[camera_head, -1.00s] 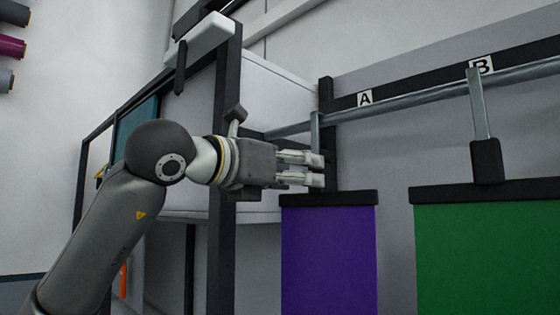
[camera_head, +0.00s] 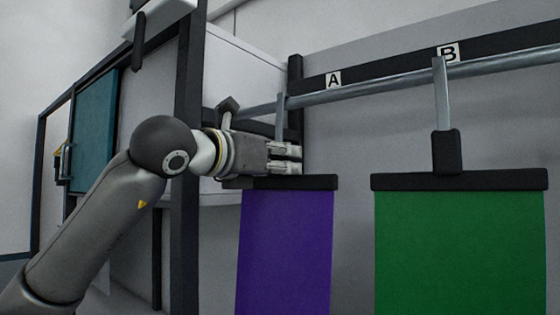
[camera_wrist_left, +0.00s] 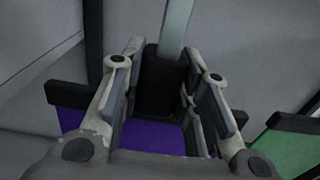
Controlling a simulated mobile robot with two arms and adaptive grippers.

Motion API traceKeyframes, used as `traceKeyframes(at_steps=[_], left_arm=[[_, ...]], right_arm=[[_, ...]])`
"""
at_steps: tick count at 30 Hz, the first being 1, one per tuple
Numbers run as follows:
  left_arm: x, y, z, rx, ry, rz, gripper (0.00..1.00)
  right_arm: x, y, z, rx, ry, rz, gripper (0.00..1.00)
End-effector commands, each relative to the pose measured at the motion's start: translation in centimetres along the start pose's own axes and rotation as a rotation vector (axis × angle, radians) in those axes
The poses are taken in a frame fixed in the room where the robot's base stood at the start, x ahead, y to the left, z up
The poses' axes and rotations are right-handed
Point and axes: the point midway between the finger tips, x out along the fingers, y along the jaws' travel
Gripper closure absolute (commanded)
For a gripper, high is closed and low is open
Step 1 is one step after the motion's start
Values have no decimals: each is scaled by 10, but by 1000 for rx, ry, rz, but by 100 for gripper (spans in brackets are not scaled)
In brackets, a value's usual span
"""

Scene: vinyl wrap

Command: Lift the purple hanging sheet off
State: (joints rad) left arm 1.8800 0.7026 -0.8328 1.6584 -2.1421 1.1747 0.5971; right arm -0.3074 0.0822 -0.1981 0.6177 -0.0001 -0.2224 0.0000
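The purple sheet (camera_head: 285,250) hangs from a black clamp bar (camera_head: 312,183) under label A. A grey metal hook (camera_head: 281,115) joins it to the rail (camera_head: 385,87). My left gripper (camera_head: 287,159) is at the hook's black block, hiding it in the head view. In the left wrist view, the black block (camera_wrist_left: 160,85) stands between the two fingers (camera_wrist_left: 162,95), with narrow gaps beside it; the fingers look open around it. The purple sheet (camera_wrist_left: 150,136) shows below the block there. My right gripper is not in view.
A green sheet (camera_head: 455,250) hangs under label B, to the right, on its own hook and black block (camera_head: 446,152). A dark upright post (camera_head: 188,90) and a white panel (camera_head: 245,75) stand behind my left arm. A teal panel (camera_head: 95,130) is farther left.

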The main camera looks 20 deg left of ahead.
Motion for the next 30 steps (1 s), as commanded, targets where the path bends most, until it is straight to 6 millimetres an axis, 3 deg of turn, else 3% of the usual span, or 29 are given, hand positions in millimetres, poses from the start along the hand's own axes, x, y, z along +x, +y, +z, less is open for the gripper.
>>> traceKeyframes(at_steps=[5, 22, 30], left_arm=[[-1, 0, 1, 0, -3, 0, 100], [-1, 0, 23, 0, -4, -1, 100], [-1, 0, 23, 0, -3, -1, 100]], right_arm=[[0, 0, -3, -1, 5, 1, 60], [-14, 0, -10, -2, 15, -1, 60], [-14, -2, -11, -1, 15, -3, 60]])
